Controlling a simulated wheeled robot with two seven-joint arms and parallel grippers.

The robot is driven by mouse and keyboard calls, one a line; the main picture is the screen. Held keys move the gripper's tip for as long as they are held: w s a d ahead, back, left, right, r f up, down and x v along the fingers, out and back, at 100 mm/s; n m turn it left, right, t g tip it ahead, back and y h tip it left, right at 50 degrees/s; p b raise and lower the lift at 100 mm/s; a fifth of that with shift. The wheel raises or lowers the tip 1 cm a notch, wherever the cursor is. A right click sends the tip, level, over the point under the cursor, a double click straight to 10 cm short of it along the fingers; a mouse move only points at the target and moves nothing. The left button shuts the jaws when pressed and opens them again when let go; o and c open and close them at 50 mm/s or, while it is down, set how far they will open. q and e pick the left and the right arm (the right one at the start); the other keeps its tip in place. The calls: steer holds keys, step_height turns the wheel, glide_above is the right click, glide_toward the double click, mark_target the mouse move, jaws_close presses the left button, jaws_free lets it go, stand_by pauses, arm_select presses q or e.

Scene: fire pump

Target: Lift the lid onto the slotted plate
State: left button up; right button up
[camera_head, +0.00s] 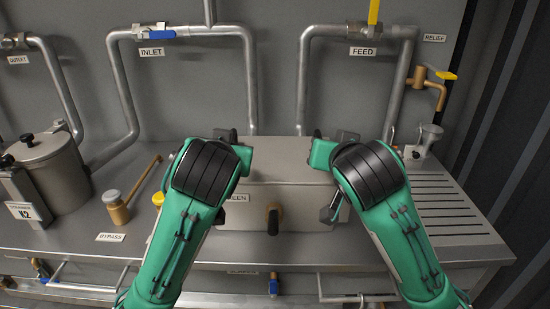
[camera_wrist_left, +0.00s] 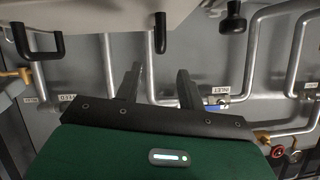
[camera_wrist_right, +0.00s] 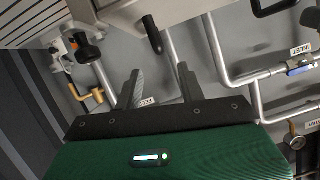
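The lid (camera_head: 285,192) appears to be the top of the wide grey metal box in the middle of the bench; its seam is unclear. Black handles show at the lid in the left wrist view (camera_wrist_left: 160,32) and right wrist view (camera_wrist_right: 152,36). My left gripper (camera_wrist_left: 158,75) is open and empty, its fingers pointing toward the back wall near a handle but apart from it. My right gripper (camera_wrist_right: 156,78) is likewise open and empty near another handle. In the head view both arms hide the box's ends. The slotted plate (camera_head: 450,205) lies bare at the right.
A grey pot (camera_head: 52,172) and a brass bypass valve (camera_head: 118,208) stand at the left. Pipes (camera_head: 302,95) run along the back wall. A small metal funnel (camera_head: 428,138) and a brass relief tap (camera_head: 436,82) are behind the slotted plate.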

arm_select(q)
steer(key=x, duration=1.2)
steer(key=shift+f, duration=0.1)
arm_select(e)
steer(key=x, duration=1.2)
arm_select(q)
jaws_close()
arm_select(e)
jaws_close()
